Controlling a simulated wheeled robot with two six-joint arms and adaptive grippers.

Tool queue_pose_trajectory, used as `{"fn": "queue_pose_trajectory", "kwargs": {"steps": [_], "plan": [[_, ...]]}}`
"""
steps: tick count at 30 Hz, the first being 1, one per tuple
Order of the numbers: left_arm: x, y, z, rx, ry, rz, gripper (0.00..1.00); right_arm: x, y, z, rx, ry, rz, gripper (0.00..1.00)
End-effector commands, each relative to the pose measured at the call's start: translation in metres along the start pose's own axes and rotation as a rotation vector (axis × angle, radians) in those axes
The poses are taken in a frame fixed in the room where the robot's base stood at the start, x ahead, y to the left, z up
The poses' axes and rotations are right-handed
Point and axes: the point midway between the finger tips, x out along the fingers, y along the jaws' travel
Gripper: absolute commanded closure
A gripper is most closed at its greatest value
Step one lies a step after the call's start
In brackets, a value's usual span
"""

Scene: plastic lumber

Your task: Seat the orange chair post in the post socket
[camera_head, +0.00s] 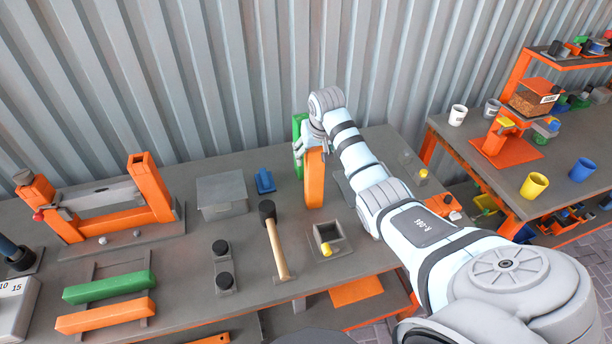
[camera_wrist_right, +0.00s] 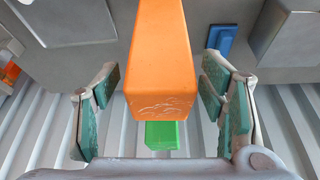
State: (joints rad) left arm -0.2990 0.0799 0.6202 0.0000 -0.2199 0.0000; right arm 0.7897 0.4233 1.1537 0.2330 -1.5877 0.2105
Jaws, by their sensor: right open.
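The orange chair post (camera_head: 314,180) stands upright on the workbench. A green post (camera_head: 298,135) stands close behind it. My right gripper (camera_head: 312,143) is at the top of the orange post. In the right wrist view the orange post (camera_wrist_right: 160,60) lies between the two spread fingers, with a visible gap on each side. The green post also shows there (camera_wrist_right: 161,136). A square grey open-topped socket (camera_head: 345,232), with a yellow piece (camera_head: 326,250) at its front, sits in front of the orange post; it looks empty. My left gripper is out of view.
A mallet (camera_head: 275,240) lies left of the socket. A grey box (camera_head: 221,196) and a blue block (camera_head: 264,181) are at the back. An orange frame assembly (camera_head: 110,222) and green (camera_head: 110,287) and orange bars (camera_head: 105,316) are at left. My right arm covers the bench's right part.

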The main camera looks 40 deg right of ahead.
Motion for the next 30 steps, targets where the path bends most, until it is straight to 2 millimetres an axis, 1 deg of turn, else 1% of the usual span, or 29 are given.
{"fn": "queue_pose_trajectory", "kwargs": {"steps": [2,7,8,18,19,20,30], "plan": [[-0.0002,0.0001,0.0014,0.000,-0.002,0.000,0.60,0.0054,0.0038,0.0019,0.004,-0.001,0.002,0.35],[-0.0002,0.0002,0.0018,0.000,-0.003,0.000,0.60,0.0056,0.0045,0.0019,0.006,0.001,0.003,0.35],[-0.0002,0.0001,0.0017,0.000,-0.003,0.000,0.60,0.0056,0.0040,0.0018,0.005,0.001,0.002,0.38],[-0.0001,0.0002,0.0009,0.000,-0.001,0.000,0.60,0.0052,0.0034,0.0014,0.004,0.001,0.002,0.93],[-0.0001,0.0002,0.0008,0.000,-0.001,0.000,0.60,0.0051,0.0034,0.0014,0.004,0.001,0.002,0.97],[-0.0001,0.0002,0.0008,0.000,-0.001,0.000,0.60,0.0051,0.0034,0.0013,0.004,0.001,0.002,1.00],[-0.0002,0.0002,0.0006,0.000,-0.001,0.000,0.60,0.0039,0.0033,0.0002,0.004,0.004,0.002,1.00]]}}
